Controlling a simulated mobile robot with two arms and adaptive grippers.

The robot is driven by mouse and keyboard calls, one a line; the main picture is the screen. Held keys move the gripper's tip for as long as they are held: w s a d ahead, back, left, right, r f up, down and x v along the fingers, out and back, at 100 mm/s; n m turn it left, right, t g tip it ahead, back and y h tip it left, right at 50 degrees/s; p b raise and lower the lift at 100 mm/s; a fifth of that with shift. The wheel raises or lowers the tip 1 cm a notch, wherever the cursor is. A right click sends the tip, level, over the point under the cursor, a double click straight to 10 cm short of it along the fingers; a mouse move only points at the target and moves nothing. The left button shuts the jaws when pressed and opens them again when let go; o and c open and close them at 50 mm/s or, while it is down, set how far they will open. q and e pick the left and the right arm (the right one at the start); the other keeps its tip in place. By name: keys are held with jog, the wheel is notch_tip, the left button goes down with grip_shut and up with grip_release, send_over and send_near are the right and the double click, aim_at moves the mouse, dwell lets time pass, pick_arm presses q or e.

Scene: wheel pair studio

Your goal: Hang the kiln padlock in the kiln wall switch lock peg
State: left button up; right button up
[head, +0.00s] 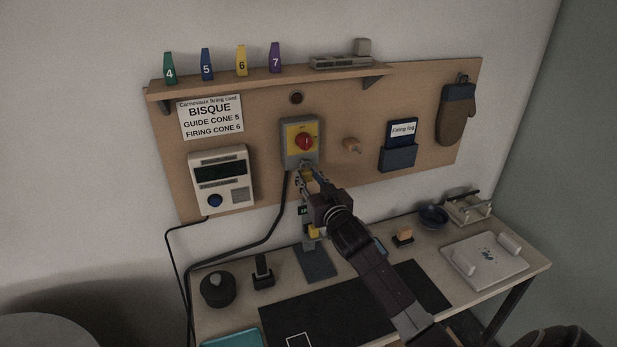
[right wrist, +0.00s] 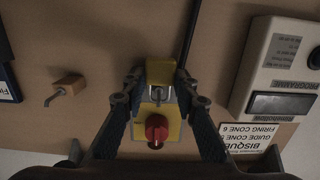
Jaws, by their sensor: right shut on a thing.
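The kiln wall switch (head: 300,143) is a grey box with a yellow face and a red knob, mounted on the wall board. It also shows in the right wrist view (right wrist: 174,130), upside down. My right gripper (head: 308,177) is just below the switch, shut on the kiln padlock. The padlock's yellow body (right wrist: 160,71) sits between the fingertips in the right wrist view, its metal shackle towards the switch. The shackle overlaps the switch's lower edge, where the lock peg is hard to make out. I cannot tell whether the shackle is around the peg. My left gripper is not in view.
A wooden peg (head: 351,145) and a firing log holder (head: 398,158) are right of the switch. A controller (head: 222,180) is on its left. A shelf (head: 270,80) with numbered cones is above. The bench (head: 232,268) below holds several items.

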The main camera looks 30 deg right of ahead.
dwell(0.5)
jog(key=o, duration=1.2)
jog(key=shift+o, duration=0.2)
jog(key=v, duration=1.2)
